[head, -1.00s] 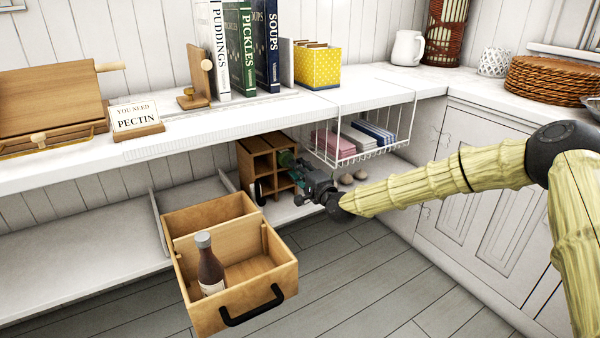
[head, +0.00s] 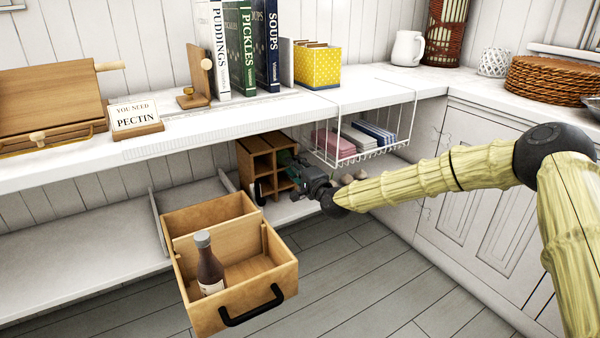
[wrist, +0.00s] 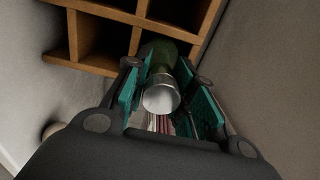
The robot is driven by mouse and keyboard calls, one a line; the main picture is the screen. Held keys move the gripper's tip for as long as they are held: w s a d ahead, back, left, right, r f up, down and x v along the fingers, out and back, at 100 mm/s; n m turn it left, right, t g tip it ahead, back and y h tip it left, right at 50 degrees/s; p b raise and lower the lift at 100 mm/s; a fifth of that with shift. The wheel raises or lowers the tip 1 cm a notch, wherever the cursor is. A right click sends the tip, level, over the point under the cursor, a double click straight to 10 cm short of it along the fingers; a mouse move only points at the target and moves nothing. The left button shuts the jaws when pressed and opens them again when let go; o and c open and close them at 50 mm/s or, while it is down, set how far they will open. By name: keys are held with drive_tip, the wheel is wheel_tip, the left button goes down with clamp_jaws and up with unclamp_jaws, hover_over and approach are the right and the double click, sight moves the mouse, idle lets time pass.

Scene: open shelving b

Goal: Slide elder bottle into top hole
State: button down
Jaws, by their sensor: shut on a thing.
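My gripper (head: 304,174) is shut on a dark green bottle (wrist: 163,55) with a silver cap, in front of the wooden rack (head: 247,157) on the lower shelf. No label on it is readable. In the wrist view the cap end lies between the teal finger pads (wrist: 170,98), facing the camera. The bottle's far end points at an open hole on the rack's right side, and its tip is hidden; I cannot tell how deep it is. The rack (wrist: 98,65) shows several square holes, the visible ones dark.
A wooden crate (head: 282,276) with a brown bottle (head: 208,265) stands in front. A white wire basket (head: 345,155) with folded cloths hangs under the counter, right of the rack and close to my gripper. The countertop (head: 200,125) is above.

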drive_tip(key=shift+r, duration=0.1)
drive_tip(key=c, duration=1.1)
unclamp_jaws()
